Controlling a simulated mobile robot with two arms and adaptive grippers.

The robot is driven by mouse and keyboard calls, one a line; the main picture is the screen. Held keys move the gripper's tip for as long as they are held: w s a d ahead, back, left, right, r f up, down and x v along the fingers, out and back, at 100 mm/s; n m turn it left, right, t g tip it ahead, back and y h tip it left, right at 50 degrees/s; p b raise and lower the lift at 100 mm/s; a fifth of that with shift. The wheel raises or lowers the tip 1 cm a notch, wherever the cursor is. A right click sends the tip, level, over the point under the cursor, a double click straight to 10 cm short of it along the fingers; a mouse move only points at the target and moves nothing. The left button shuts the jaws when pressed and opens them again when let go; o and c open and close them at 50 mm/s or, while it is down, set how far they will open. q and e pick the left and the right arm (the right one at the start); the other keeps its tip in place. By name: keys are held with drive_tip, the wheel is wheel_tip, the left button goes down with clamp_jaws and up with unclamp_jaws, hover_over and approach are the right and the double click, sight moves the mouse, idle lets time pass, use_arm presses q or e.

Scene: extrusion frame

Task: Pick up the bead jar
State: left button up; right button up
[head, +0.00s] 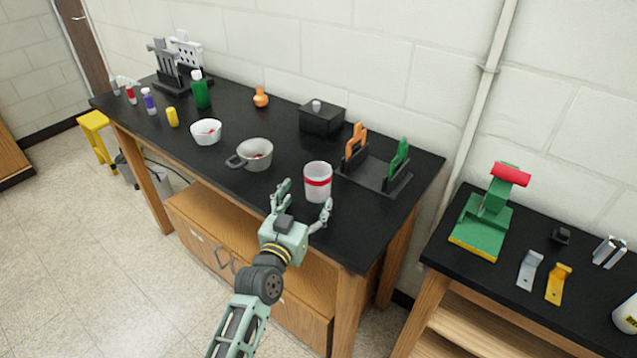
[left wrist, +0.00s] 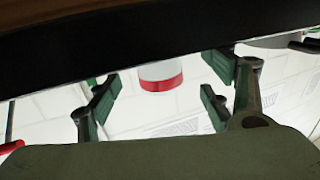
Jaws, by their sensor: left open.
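A pale jar with a red band (head: 318,181), which I take to be the bead jar, stands upright near the front edge of the black bench. Its contents cannot be made out. My left gripper (head: 304,200) is open and empty at the bench's front edge, its fingers spread just in front of the jar. In the left wrist view the jar (left wrist: 161,76) shows between the spread fingers of my left gripper (left wrist: 162,95), beyond them. I cannot tell the exact gap. My right gripper is not in view.
A grey pot (head: 252,155) and a white bowl (head: 206,131) stand left of the jar. A black rack with orange and green-handled tools (head: 374,176) is behind it to the right. A second bench (head: 500,275) at the right holds a green device (head: 484,222).

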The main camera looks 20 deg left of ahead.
sight(313, 190)
use_arm(q)
drive_tip(key=w, duration=0.3)
drive_tip(key=w+p, duration=0.1)
drive_tip(key=w, duration=0.1)
drive_tip(key=shift+w+d, duration=0.15)
drive_tip(key=shift+d, duration=0.1)
drive_tip(key=c, duration=1.2)
drive_tip(key=shift+c, duration=0.2)
